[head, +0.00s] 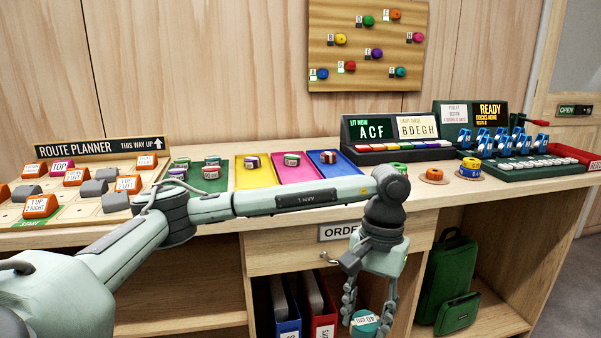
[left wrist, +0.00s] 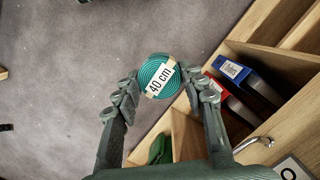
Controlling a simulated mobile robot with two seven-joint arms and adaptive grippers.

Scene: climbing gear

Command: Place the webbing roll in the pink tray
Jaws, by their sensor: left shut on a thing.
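The teal webbing roll (head: 365,325), with a "40 cm" label, is held between the fingers of my left gripper (head: 367,312). It also shows in the left wrist view (left wrist: 157,77), coiled, with the fingers shut on its two sides. The gripper points down in front of the desk, below the worktop's front edge. The pink tray (head: 306,174) lies on the worktop, up and to the left of the gripper in the head view, with one small roll (head: 291,159) in it. My right gripper is not in view.
The yellow tray (head: 258,182) and blue tray (head: 340,168) flank the pink tray, each holding rolls. Loose orange and yellow rolls (head: 470,168) stand farther right. A drawer with a handle (head: 328,259), binders (head: 322,315) and a green case (head: 447,270) are near the gripper.

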